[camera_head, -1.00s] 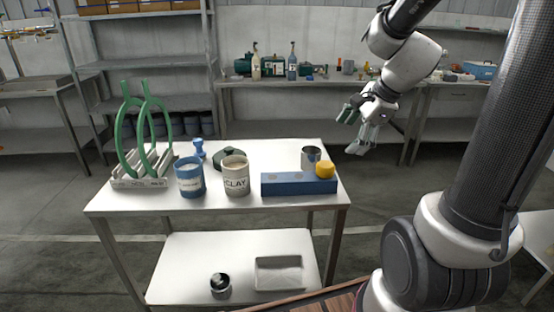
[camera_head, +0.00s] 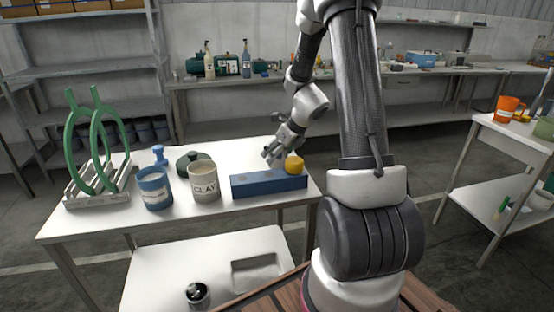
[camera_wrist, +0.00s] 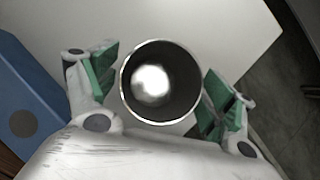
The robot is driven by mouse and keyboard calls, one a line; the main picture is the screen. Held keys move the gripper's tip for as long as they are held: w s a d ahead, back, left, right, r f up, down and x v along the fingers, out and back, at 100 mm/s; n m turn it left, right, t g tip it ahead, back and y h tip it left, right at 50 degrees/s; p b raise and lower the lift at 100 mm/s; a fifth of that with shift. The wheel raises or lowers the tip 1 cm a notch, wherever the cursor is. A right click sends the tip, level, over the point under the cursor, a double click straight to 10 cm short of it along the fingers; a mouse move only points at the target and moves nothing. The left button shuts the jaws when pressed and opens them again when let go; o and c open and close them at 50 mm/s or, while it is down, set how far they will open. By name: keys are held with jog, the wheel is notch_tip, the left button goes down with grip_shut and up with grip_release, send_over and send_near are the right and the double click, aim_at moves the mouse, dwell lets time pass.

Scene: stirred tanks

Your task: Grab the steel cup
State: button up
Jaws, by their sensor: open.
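The steel cup (camera_wrist: 160,82) stands upright in the middle of the wrist view, its round mouth facing the camera and its inside empty and shiny. My gripper (camera_wrist: 158,88) is open, with one green-padded finger on each side of the cup. A small gap shows at the left finger; the right finger is very close to the rim, and I cannot tell if it touches. In the head view my gripper (camera_head: 272,155) is over the right part of the white table (camera_head: 240,152), behind the blue block, and largely hides the cup.
The blue block (camera_head: 268,184) lies in front of the gripper, with a yellow round piece (camera_head: 294,165) close by on the right. A clay cup (camera_head: 203,181), a blue cup (camera_head: 154,188) and a rack with green rings (camera_head: 98,199) stand to the left.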

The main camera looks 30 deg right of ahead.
jog(key=shift+w+f, duration=0.1)
jog(key=shift+f, duration=0.1)
jog(key=c, duration=1.2)
jog(key=shift+o, duration=0.2)
jog(key=shift+r, duration=0.1)
